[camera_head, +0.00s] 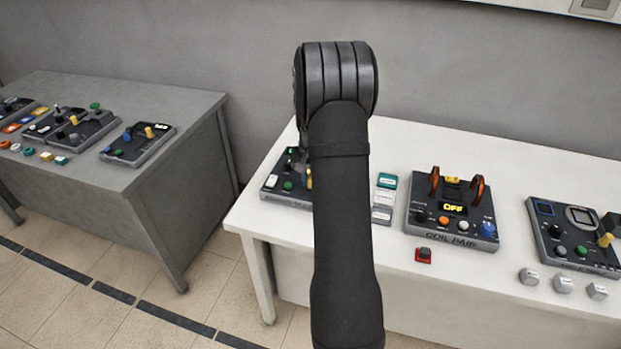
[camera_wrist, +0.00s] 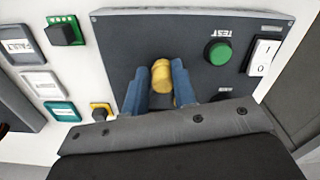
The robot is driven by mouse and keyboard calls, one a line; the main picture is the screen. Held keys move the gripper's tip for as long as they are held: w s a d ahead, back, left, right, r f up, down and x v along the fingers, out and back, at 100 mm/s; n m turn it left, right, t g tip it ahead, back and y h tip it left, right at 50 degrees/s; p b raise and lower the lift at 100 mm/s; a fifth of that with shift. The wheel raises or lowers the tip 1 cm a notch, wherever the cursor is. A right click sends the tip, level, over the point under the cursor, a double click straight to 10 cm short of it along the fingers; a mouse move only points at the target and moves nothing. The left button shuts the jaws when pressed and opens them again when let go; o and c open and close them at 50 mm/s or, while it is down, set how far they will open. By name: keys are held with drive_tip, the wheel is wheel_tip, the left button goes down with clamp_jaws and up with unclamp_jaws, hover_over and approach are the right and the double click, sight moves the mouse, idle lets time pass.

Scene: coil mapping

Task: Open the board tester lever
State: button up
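The board tester is a dark panel (camera_wrist: 195,30) that fills the middle of the wrist view, with a green button (camera_wrist: 217,52) and a white rocker switch (camera_wrist: 263,54). Its lever has a yellow knob (camera_wrist: 161,73). My gripper (camera_wrist: 158,76) has two blue fingers, one on each side of the knob. Whether they touch or squeeze it cannot be told. In the head view the tester (camera_head: 271,184) is at the left end of the white table, partly behind my arm. My gripper is hidden there.
A coil pair device (camera_head: 450,240) reading OFF stands right of my arm, with a red-based button (camera_head: 423,255) in front. Another device (camera_head: 575,240) is at the far right. Several small labelled blocks (camera_head: 382,197) lie beside the tester. A grey table (camera_head: 180,110) with more panels is at left.

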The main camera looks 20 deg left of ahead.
drive_tip(key=shift+a, duration=0.15)
clamp_jaws()
drive_tip(key=shift+s+n, duration=0.1)
drive_tip(key=shift+n, duration=0.2)
drive_tip(key=shift+s+d+r+n, duration=0.1)
drive_tip(key=shift+s+d+n, duration=0.15)
drive_tip(key=shift+d+n, duration=0.75)
drive_tip(key=d+n, duration=0.1)
drive_tip(key=n, duration=0.1)
drive_tip(key=shift+s+d+n, duration=0.15)
drive_tip(key=shift+d+n, duration=0.2)
drive_tip(key=shift+n, duration=0.05)
drive_tip(key=d+n, duration=0.2)
drive_tip(key=n, duration=0.1)
drive_tip(key=shift+d, duration=0.15)
drive_tip(key=shift+w+d+n, duration=0.3)
drive_tip(key=shift+d+n, duration=0.15)
drive_tip(key=shift+n, duration=0.35)
drive_tip(key=shift+w+d+n, duration=0.25)
drive_tip(key=shift+d+n, duration=0.2)
drive_tip(key=shift+n, duration=0.35)
